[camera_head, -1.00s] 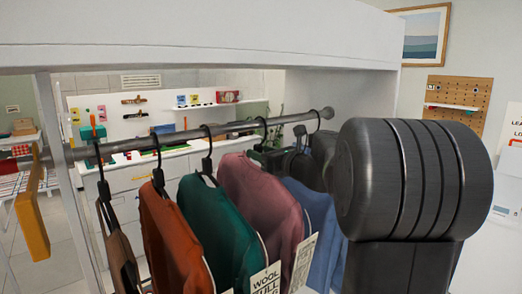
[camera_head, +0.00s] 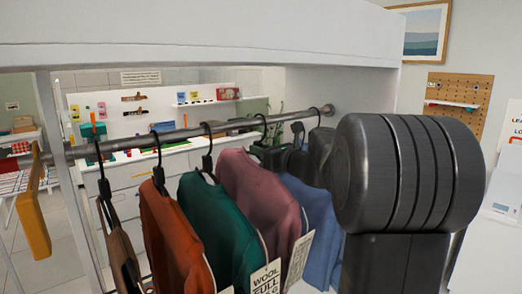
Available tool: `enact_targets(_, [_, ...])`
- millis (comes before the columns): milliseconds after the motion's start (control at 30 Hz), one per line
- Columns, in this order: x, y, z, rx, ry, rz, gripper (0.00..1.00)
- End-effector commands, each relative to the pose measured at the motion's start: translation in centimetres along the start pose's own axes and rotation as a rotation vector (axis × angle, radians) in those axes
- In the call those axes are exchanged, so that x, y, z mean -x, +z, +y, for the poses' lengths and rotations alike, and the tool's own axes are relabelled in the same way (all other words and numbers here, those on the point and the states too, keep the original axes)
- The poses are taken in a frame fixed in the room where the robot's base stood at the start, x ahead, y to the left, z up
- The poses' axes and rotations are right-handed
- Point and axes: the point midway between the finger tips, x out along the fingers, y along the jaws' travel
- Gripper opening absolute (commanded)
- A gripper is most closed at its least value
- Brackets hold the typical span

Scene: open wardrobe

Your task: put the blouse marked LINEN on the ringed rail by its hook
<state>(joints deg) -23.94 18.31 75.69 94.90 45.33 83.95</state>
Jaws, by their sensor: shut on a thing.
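The metal rail (camera_head: 235,128) runs across the wardrobe, with several garments along it on black hooks. My gripper (camera_head: 283,158) is small and partly hidden behind the mauve garment (camera_head: 258,190). It is shut at the hanger top of the blue garment (camera_head: 318,208), whose dark hook (camera_head: 298,130) stands up close to the rail. I cannot tell whether that hook rests on the rail. The word LINEN is not readable on any tag. The teal garment (camera_head: 222,225) has a tag starting WOOL (camera_head: 266,277); the mauve garment's tag (camera_head: 299,262) is turned too far to read.
An orange garment (camera_head: 172,235) and a brown one (camera_head: 120,250) hang further left. My large dark arm joint covers the right side. The wardrobe's white top panel (camera_head: 190,42) lies above the rail. A yellow-orange board (camera_head: 33,215) hangs outside the left post (camera_head: 72,190).

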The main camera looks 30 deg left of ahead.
Motion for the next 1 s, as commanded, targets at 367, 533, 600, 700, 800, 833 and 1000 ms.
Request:
enact_targets(367, [0.0,2.2,0.0,0.001,0.000,-0.002,0.00])
enact_targets(533, [0.0,3.1,0.0,0.001,0.000,-0.002,0.00])
enact_targets(600, [0.0,3.4,0.0,0.001,0.000,-0.002,0.00])
enact_targets(700, [-0.1,3.8,0.0,0.001,0.000,-0.002,0.00])
enact_targets(800, [-0.1,4.0,0.0,0.001,0.000,-0.002,0.00])
enact_targets(833, [-0.1,4.0,0.0,0.001,0.000,-0.003,0.00])
enact_targets(1000, [-0.1,4.0,0.0,0.001,0.000,-0.004,0.00])
